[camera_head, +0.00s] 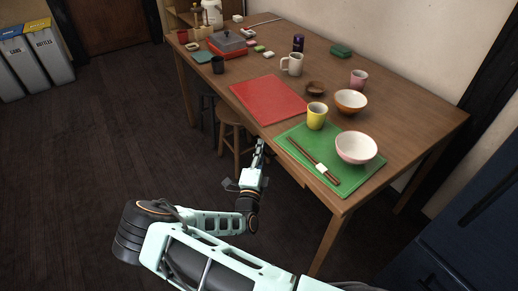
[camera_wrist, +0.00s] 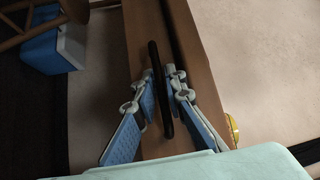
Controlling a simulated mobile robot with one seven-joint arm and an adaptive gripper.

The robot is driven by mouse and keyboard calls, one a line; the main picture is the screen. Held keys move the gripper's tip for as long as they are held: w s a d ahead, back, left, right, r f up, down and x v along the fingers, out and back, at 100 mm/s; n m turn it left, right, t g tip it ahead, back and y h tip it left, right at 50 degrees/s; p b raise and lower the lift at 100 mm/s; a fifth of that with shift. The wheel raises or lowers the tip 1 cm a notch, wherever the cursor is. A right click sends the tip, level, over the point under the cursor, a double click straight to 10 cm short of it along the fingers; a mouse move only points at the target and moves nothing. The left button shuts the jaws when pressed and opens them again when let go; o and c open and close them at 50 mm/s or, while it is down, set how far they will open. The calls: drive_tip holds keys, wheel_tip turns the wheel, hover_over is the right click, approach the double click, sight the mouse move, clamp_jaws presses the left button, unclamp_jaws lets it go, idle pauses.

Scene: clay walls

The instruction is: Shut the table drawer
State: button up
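The wooden table (camera_head: 215,85) has a drawer under its near long edge; a brown drawer edge (camera_head: 295,174) shows just below the tabletop, to the right of my gripper. In the wrist view the brown drawer front (camera_wrist: 137,40) carries a long black bar handle (camera_wrist: 160,90). A dark line runs between the drawer front and the tabletop edge; how far the drawer stands out is hard to tell. My gripper (camera_head: 260,147) is at the table's near edge. In the wrist view its blue-padded fingers (camera_wrist: 158,115) are apart, with the handle between them; contact is unclear.
A green mat (camera_head: 350,188) with bowl, yellow cup and chopsticks and a red mat (camera_head: 268,98) lie above this edge. Wooden stools (camera_head: 236,133) stand under the table, left of my gripper. Open dark floor (camera_head: 90,140) lies left.

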idle(0.3)
drive_tip(key=v, duration=1.2)
drive_tip(key=shift+a+r, duration=0.1)
